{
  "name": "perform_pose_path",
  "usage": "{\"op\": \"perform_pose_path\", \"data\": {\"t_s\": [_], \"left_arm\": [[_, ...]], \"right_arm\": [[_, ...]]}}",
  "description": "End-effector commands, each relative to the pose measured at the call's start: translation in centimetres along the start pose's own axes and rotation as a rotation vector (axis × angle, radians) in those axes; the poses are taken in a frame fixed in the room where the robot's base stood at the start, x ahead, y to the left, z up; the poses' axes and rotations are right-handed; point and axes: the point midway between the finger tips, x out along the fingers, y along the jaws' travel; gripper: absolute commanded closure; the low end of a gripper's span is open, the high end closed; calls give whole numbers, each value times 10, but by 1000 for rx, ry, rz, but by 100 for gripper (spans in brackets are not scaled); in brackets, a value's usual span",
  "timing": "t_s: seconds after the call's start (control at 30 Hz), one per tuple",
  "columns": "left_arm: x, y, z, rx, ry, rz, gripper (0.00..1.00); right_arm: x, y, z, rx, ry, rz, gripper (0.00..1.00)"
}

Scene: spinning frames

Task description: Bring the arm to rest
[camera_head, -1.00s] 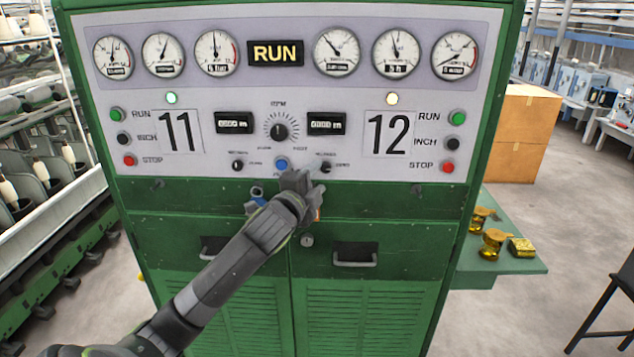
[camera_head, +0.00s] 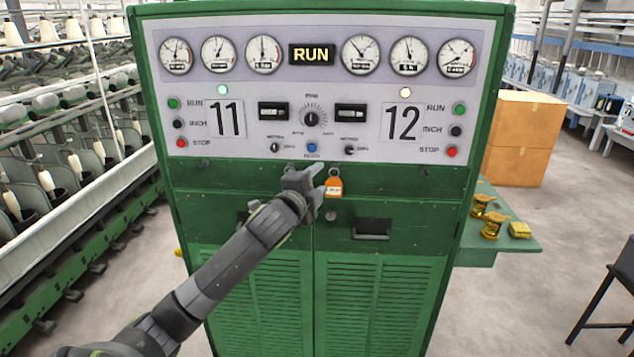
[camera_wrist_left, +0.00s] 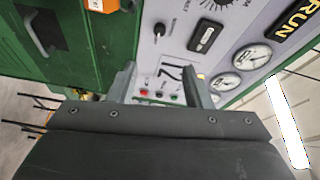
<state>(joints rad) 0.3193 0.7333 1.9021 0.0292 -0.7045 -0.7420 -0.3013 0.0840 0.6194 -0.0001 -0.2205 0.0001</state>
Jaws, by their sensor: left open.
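My left arm comes in from the lower left in the head view. Its gripper (camera_head: 305,180) hangs in front of the green cabinet (camera_head: 390,275), just below the grey control panel (camera_head: 230,150). The gripper is open, with nothing seen between its fingers. In the left wrist view the fingers (camera_wrist_left: 165,85) stand apart, with the number 12 plate (camera_wrist_left: 172,72) and buttons showing behind them. The blue button (camera_head: 312,147) on the panel is above the gripper and uncovered. My right gripper is not in view.
An orange padlock tag (camera_head: 334,187) hangs on the cabinet right beside the gripper. A drawer handle (camera_head: 371,229) sticks out below. A green side shelf (camera_head: 490,245) holds brass pieces. Spinning frames (camera_head: 60,150) stand left, cardboard boxes (camera_head: 520,140) right. A dark stool (camera_head: 610,290) stands at front right.

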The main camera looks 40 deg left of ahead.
Motion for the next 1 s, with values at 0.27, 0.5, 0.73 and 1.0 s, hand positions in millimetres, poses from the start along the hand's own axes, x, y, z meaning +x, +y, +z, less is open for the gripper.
{"op": "perform_pose_path", "data": {"t_s": [0.27, 0.5, 0.73, 1.0], "left_arm": [[0, 0, 0, 0, 0, 0, 55], [1, 11, 4, -12, -8, 15, 55], [4, 133, 47, -157, -101, 165, 55], [-36, 330, 104, -385, -278, 389, 55]], "right_arm": [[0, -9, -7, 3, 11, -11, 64], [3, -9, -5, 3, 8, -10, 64], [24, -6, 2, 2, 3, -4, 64], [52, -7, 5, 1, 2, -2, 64]]}}
